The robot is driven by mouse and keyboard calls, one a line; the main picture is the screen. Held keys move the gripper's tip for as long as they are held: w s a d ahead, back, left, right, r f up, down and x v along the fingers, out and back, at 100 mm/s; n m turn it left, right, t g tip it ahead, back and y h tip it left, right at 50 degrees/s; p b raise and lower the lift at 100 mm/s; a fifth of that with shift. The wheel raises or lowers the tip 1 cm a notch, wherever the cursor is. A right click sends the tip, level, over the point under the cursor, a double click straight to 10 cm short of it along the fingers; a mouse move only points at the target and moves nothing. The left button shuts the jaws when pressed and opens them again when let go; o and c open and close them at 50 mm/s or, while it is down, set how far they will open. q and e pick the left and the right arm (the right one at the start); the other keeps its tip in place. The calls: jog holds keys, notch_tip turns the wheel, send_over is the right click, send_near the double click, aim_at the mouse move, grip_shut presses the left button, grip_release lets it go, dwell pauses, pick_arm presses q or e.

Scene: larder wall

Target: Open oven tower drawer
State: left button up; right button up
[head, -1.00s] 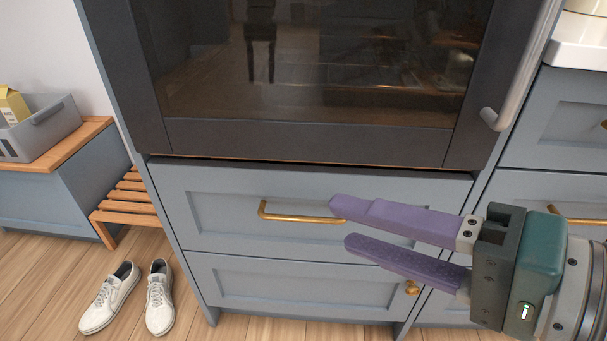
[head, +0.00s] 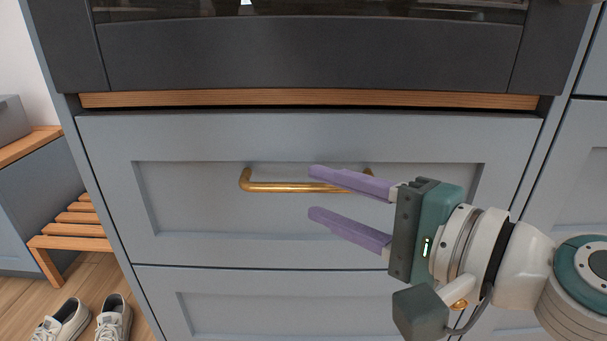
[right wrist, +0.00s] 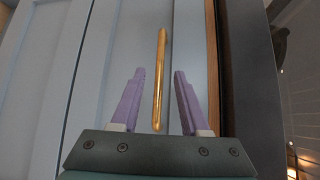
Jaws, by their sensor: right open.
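The oven tower drawer (head: 310,225) is a blue-grey panelled front directly below the dark oven. It looks shut. Its brass bar handle (head: 290,187) runs level across the upper middle of the front; its right part is partly hidden behind my upper finger. My right gripper (head: 312,190) is open and empty, with its two purple fingers pointing left, in front of the drawer's right half. In the right wrist view the handle (right wrist: 160,80) lies ahead and between the lines of the two fingers (right wrist: 158,75); I see no contact. My left gripper is not in view.
The oven (head: 310,55) is above, with a wooden strip (head: 310,99) beneath it. A second drawer front (head: 250,310) is below. A slatted wooden bench (head: 75,225) and white shoes (head: 85,322) are at the left. Another cabinet front (head: 575,180) is at the right.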

aim_at(306, 190)
jog(key=shift+b+x, duration=0.5)
jog(key=shift+x, duration=1.8)
grip_shut()
